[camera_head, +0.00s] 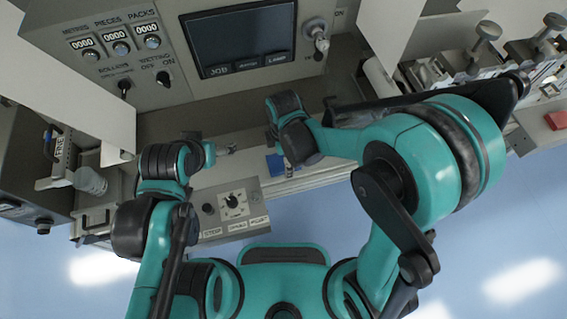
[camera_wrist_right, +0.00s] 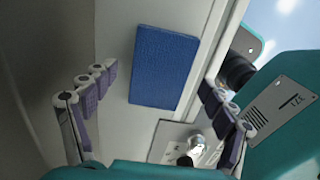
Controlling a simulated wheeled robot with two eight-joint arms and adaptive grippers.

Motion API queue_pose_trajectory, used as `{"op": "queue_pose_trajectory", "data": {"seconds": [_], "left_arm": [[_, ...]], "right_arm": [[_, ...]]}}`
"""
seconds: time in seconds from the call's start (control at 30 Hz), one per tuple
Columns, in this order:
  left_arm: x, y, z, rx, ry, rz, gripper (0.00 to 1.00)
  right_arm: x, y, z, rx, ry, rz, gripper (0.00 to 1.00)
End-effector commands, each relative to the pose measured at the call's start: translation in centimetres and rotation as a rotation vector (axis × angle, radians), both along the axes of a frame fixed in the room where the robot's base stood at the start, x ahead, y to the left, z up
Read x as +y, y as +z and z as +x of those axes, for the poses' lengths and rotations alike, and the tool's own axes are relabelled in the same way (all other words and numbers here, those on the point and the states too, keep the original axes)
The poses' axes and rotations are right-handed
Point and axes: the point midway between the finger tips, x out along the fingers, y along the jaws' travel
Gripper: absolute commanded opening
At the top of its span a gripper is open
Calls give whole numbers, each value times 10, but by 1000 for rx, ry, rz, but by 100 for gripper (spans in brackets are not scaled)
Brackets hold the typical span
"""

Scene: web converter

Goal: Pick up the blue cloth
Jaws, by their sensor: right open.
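The blue cloth (camera_wrist_right: 163,65) lies as a flat rectangle on a pale machine surface in the right wrist view. In the head view a small blue patch of it (camera_head: 275,164) shows beside my right wrist, which hides the rest. My right gripper (camera_wrist_right: 160,90) is open and empty. Its purple-padded fingers stand apart on either side of the cloth in the picture, and I cannot tell how far above it they are. My left gripper (camera_head: 222,150) points right, to the left of the cloth in the head view. Its fingers are too small to read.
A control box (camera_head: 232,208) with a dial is in front of the cloth, also in the wrist view (camera_wrist_right: 185,146). Behind is a console with a dark screen (camera_head: 238,40). A red block (camera_head: 556,120) lies far right. Blue floor is open at lower right.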

Motion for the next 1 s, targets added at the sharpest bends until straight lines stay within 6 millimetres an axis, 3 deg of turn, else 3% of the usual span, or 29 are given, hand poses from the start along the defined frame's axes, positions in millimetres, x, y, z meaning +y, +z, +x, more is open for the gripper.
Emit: {"op": "queue_pose_trajectory", "data": {"seconds": [0.3, 0.47, 0.5, 0.83, 1.0], "left_arm": [[0, -1, 0, 0, 0, 0, 80], [0, -1, 0, 0, 0, 0, 80], [0, -1, 0, 0, 0, 0, 80], [0, -1, 0, 0, 0, 0, 80], [0, 4, 0, 0, 0, 0, 80]], "right_arm": [[0, -5, 0, 0, -1, 0, 82], [0, -5, 0, 0, -1, 0, 40], [0, -5, 0, 0, -1, 0, 37], [0, -4, 0, -1, -1, 0, 37], [0, 7, 0, -1, -1, 0, 37]]}}
